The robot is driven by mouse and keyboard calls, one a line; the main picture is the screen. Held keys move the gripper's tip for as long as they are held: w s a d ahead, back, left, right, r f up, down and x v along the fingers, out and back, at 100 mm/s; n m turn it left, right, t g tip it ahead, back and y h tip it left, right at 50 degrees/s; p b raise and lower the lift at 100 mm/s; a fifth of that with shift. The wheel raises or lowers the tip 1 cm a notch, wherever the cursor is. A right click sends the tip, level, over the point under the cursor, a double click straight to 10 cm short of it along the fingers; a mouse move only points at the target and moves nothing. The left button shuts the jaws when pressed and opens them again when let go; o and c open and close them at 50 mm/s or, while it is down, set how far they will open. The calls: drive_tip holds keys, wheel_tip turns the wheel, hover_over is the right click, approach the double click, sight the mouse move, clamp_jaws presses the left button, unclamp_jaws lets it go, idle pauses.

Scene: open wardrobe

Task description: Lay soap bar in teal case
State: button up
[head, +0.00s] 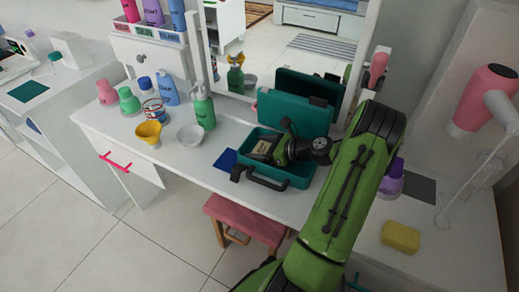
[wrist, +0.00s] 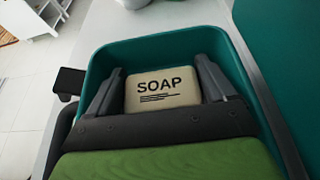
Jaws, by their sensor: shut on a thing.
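The soap bar (wrist: 161,88) is cream with dark "SOAP" lettering. In the wrist view it sits between the two fingers of my gripper (wrist: 162,95), within the walls of the teal case (wrist: 135,45). In the head view the open teal case (head: 296,183) lies on the white table with its lid raised behind. My gripper (head: 265,150) reaches into it from the right and is shut on the soap bar (head: 261,146). I cannot tell whether the soap touches the case floor.
A white bowl (head: 190,136), yellow cup (head: 149,132) and green pump bottle (head: 203,108) stand left of the case. A mirror (head: 290,45) rises behind. A pink stool (head: 246,219) is below the table edge. A yellow sponge (head: 400,238) lies at right.

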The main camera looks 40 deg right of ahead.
drive_tip(key=o, duration=0.8)
drive_tip(key=shift+f, duration=0.15)
drive_tip(key=p+v, duration=0.2)
drive_tip(key=v, duration=0.4)
drive_tip(key=p+v, duration=0.1)
drive_tip(key=v, duration=0.4)
drive_tip(key=shift+s+d+r+p, duration=0.15)
drive_tip(key=shift+s+r+p, duration=0.1)
drive_tip(key=shift+r+p, duration=0.15)
drive_tip(key=shift+s, duration=0.15)
